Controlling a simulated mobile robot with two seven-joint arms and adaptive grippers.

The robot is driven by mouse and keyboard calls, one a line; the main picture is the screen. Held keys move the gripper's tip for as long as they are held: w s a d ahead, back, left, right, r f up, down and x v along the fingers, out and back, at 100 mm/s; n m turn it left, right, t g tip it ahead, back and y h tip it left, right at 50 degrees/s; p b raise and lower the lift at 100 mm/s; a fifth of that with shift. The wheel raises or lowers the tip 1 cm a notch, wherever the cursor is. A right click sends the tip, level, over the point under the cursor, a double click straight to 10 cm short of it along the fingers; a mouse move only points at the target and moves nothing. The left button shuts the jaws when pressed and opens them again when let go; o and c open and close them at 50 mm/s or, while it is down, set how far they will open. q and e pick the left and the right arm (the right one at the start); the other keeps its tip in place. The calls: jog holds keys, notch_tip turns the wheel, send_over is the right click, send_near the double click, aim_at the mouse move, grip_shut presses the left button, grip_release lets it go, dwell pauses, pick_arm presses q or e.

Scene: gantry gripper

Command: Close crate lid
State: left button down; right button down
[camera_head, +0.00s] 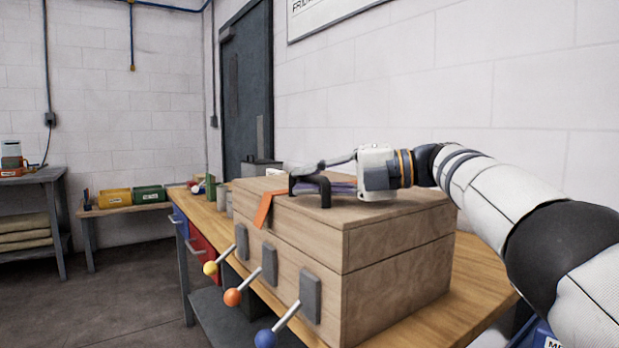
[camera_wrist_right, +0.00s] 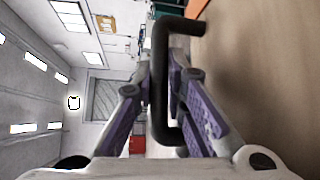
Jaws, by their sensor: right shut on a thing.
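The wooden crate (camera_head: 285,265) stands on the workbench. Its wooden lid (camera_head: 390,215) lies level on the crate body, with a thin seam between them. A black handle (camera_head: 325,190) stands on top of the lid. My right gripper (camera_head: 312,170) comes in from the right, low over the lid, and is shut on the handle. The right wrist view shows the black handle bar (camera_wrist_right: 160,75) between the two purple-grey fingers. An orange strap (camera_head: 263,208) hangs over the lid's front edge. My left gripper is not in view.
Levers with yellow (camera_head: 210,268), orange (camera_head: 232,297) and blue (camera_head: 265,339) knobs stick out from the crate's front. Grey cans and small items stand behind the crate on the workbench (camera_head: 205,217). A white wall (camera_head: 450,80) rises close behind. Open floor lies to the left.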

jog(key=c, duration=1.6)
grip_release()
jog(key=shift+f, duration=0.25)
jog(key=v, duration=1.2)
